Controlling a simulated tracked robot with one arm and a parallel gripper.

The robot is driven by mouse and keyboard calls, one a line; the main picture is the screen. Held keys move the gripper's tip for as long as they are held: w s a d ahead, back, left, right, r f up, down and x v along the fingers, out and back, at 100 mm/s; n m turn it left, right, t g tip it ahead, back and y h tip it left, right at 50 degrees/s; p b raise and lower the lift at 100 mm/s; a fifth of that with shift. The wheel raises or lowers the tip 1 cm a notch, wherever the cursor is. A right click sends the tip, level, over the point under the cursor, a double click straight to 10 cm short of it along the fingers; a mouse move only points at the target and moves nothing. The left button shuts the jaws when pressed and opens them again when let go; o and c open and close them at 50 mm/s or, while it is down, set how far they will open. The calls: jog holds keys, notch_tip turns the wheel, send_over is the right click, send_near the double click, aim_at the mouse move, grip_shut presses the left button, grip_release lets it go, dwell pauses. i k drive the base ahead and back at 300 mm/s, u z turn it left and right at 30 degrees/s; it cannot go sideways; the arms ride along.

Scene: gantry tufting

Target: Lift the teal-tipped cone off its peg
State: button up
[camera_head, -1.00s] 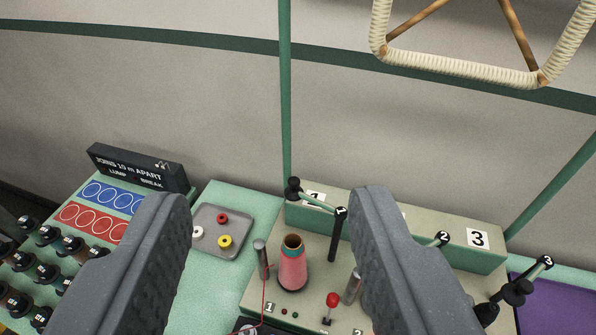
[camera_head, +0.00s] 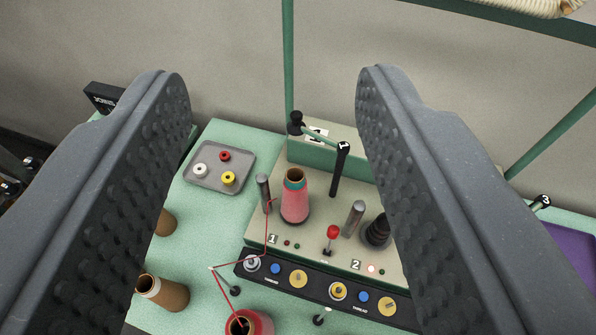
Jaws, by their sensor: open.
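The teal-tipped cone (camera_head: 295,200) is pink-red with a teal band below its brown open top. My gripper (camera_head: 268,80) is open and empty. Its two dark grey fingers stand wide apart, left and right of the cone in the picture, and touch nothing that I can see.
A grey post (camera_head: 263,190) stands close left of the cone, and black lever 1 (camera_head: 340,170) close right. A red-knobbed switch (camera_head: 332,238) is in front. A red thread (camera_head: 266,235) runs down to a red cone (camera_head: 250,323). A grey tray (camera_head: 218,183) holds small spools.

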aim_at(296, 204)
jog(key=z, duration=1.35)
jog(key=k, duration=1)
jog(key=u, duration=0.7)
jog(key=i, duration=1)
jog(key=z, duration=0.05)
